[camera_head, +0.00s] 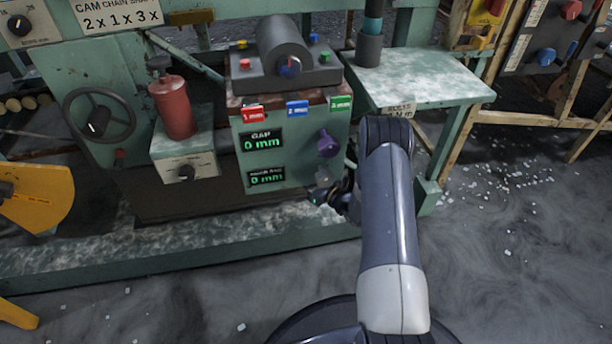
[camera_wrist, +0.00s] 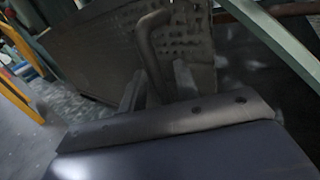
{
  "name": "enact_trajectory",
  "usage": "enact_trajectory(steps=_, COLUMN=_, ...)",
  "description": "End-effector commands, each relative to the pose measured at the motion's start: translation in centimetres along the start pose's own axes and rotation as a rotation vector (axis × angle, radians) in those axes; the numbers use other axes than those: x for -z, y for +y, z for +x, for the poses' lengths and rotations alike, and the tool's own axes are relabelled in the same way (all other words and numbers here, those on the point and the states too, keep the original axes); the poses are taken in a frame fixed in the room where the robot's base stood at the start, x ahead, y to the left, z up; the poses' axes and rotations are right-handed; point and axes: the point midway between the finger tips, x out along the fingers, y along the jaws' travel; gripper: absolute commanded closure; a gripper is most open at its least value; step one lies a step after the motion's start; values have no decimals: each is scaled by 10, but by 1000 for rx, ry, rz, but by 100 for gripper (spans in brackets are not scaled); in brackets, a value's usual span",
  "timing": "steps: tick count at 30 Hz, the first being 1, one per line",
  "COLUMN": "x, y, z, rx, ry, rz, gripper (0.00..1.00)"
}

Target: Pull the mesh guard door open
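The mesh guard door (camera_wrist: 190,38) fills the upper middle of the wrist view as a dull panel with a perforated patch. A grey bar handle (camera_wrist: 150,45) stands out from it and bends down toward my gripper. My gripper (camera_wrist: 158,92) has its two fingers apart, with the lower part of the handle between them. Whether either finger touches the handle is unclear. In the head view my gripper (camera_head: 335,195) is a small dark shape below right of the purple knob, partly hidden by my arm. The door cannot be made out in the head view.
A green control box (camera_head: 290,150) with displays and a purple knob (camera_head: 327,144) is close to my gripper. A green side table (camera_head: 425,80) stands right of it, above my forearm. A green base rail (camera_head: 190,258) runs along the floor. Open floor lies to the right.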

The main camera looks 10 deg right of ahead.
Motion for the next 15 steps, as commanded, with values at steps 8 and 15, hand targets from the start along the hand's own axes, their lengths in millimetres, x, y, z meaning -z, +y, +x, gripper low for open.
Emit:
enact_trajectory(steps=8, x=0, y=0, z=1, rx=1, ry=0, rz=0, gripper=71)
enact_trajectory(steps=15, x=0, y=0, z=1, rx=1, ry=1, rz=0, gripper=90)
